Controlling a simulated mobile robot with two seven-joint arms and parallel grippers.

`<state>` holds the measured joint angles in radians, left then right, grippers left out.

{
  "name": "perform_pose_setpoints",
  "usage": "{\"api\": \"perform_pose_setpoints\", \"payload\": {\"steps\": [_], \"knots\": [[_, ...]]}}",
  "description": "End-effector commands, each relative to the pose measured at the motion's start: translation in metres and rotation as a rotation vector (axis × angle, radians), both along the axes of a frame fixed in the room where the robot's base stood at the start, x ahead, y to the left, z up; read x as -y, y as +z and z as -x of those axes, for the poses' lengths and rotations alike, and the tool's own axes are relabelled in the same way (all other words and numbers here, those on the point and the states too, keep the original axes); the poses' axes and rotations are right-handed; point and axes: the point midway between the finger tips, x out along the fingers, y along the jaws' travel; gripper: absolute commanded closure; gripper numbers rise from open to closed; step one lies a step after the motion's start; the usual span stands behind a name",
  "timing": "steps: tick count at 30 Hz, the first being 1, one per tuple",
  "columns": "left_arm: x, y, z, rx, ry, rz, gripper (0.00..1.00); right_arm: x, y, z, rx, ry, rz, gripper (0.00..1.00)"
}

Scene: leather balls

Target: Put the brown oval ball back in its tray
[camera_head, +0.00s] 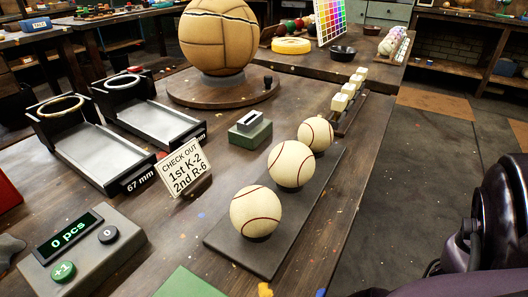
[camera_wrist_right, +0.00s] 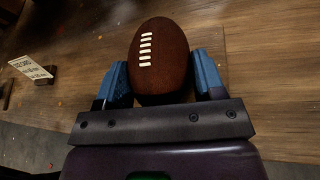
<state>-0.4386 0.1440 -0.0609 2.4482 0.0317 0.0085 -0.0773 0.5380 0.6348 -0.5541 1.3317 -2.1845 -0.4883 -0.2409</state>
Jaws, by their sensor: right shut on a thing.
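The brown oval ball (camera_wrist_right: 158,75), with a row of white laces, is in the right wrist view. My right gripper (camera_wrist_right: 161,78) is shut on it, with one blue finger pad on each side. The ball points away from the gripper, above a wooden surface. The ball and the right gripper are not in the head view, where only dark parts of my right arm show at the right edge. I cannot pick out the ball's own tray in either view. My left gripper is not in view.
A dark board (camera_head: 218,240) bears three baseballs. Left of it are a sign (camera_head: 184,170), a green-grey block (camera_head: 250,131), two metal chutes (camera_head: 92,152) and a counter box (camera_head: 83,250). A large stitched ball (camera_head: 218,38) stands behind. A small card (camera_wrist_right: 32,68) shows in the wrist view.

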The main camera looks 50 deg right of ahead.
Motion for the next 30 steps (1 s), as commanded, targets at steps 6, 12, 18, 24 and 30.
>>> {"api": "perform_pose_setpoints", "payload": {"steps": [6, 12, 18, 24, 30], "knots": [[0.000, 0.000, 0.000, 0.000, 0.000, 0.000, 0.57, 0.000, -0.005, 0.000, 0.001, 0.000, 0.001, 0.67], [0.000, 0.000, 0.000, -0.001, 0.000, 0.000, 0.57, 0.000, -0.009, 0.001, -0.004, 0.000, 0.000, 0.26], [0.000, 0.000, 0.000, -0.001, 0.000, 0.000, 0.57, 0.000, -0.009, 0.001, -0.003, 0.001, 0.001, 0.11], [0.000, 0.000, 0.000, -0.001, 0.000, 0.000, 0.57, 0.000, -0.008, 0.001, -0.002, 0.000, 0.001, 0.11], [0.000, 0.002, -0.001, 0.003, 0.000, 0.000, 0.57, 0.002, 0.003, 0.004, -0.002, 0.000, 0.001, 0.11]]}}
